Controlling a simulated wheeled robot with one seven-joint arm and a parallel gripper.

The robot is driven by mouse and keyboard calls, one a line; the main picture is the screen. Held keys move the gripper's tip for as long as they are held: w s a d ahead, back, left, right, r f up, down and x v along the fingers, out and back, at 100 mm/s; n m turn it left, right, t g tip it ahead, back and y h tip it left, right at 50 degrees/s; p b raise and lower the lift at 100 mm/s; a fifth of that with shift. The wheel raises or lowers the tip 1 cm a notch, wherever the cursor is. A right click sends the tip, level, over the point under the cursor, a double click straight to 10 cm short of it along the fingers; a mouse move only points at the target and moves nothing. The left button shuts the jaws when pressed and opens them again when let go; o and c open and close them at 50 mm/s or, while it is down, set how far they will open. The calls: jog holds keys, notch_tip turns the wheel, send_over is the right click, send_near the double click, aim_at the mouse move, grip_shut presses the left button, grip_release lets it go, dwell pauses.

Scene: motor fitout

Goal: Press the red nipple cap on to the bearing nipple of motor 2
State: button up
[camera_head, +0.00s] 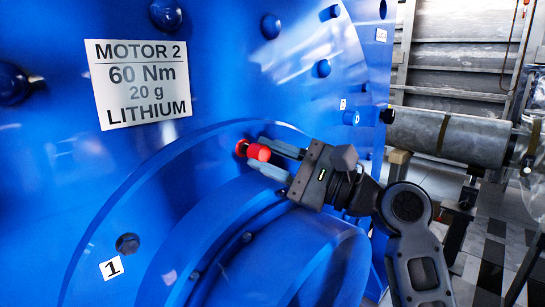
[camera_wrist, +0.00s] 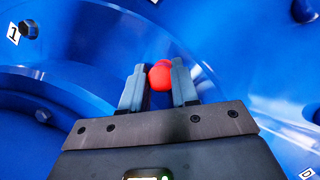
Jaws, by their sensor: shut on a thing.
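Motor 2 is the large blue housing (camera_head: 60,150) with a white plate (camera_head: 141,84) reading "MOTOR 2, 60 Nm, 20 g, LITHIUM". My gripper (camera_head: 257,152) is shut on the red nipple cap (camera_head: 259,153), close to the motor face. In the wrist view the cap (camera_wrist: 160,76) sits between the two grey fingertips of my gripper (camera_wrist: 159,78). In the head view a second small red part (camera_head: 241,148) shows just left of the cap, against the blue face. The bearing nipple itself is hidden, and I cannot tell whether the cap touches it.
A raised round blue hub (camera_head: 290,255) bulges below my gripper. A bolt (camera_head: 127,243) with tag "1" (camera_head: 111,267) is at lower left. More bolts ring the face.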

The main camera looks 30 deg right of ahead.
aim_at(269, 158)
jog(key=shift+w+a, duration=0.35)
jog(key=shift+w, duration=0.55)
jog(key=o, duration=1.1)
jog(key=shift+d, duration=0.1)
jog(key=b+v, duration=0.1)
jog(key=v, duration=0.5)
jog(key=shift+s+d+f, duration=0.2)
jog(key=shift+s, duration=0.1)
jog(key=shift+s+d, duration=0.25)
jog(key=shift+s, duration=0.15)
